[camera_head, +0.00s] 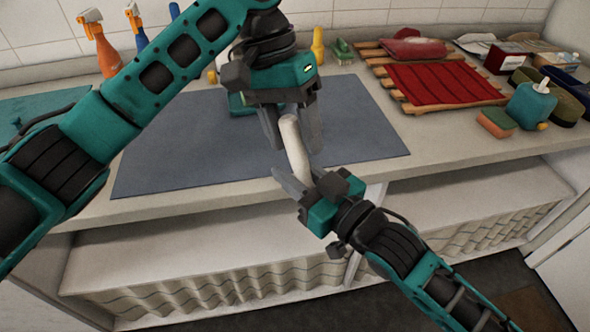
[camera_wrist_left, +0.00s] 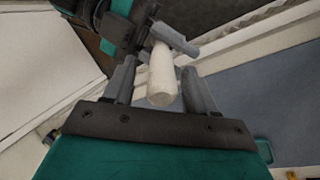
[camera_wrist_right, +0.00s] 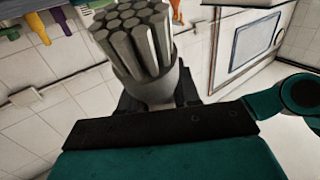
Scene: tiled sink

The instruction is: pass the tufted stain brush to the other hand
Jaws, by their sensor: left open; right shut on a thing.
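The tufted stain brush (camera_head: 292,138) shows its pale handle in the head view, between my two grippers above the blue-grey mat. My right gripper (camera_head: 298,177) is shut on the brush. The grey tufted end (camera_wrist_right: 137,38) stands large in the right wrist view, beyond the right fingers. My left gripper (camera_head: 296,147) is open, coming from above, with its fingers on either side of the handle. In the left wrist view the handle (camera_wrist_left: 162,78) lies between the spread left fingers, with a gap visible at least on the right side. The tufts are hidden in the head view.
The blue-grey mat (camera_head: 185,150) on the counter is mostly clear. Orange-topped spray bottles (camera_head: 98,45) stand behind my left arm. A slatted rack with a red cloth (camera_head: 440,82), a sponge (camera_head: 496,123) and a teal bottle (camera_head: 530,105) are at right.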

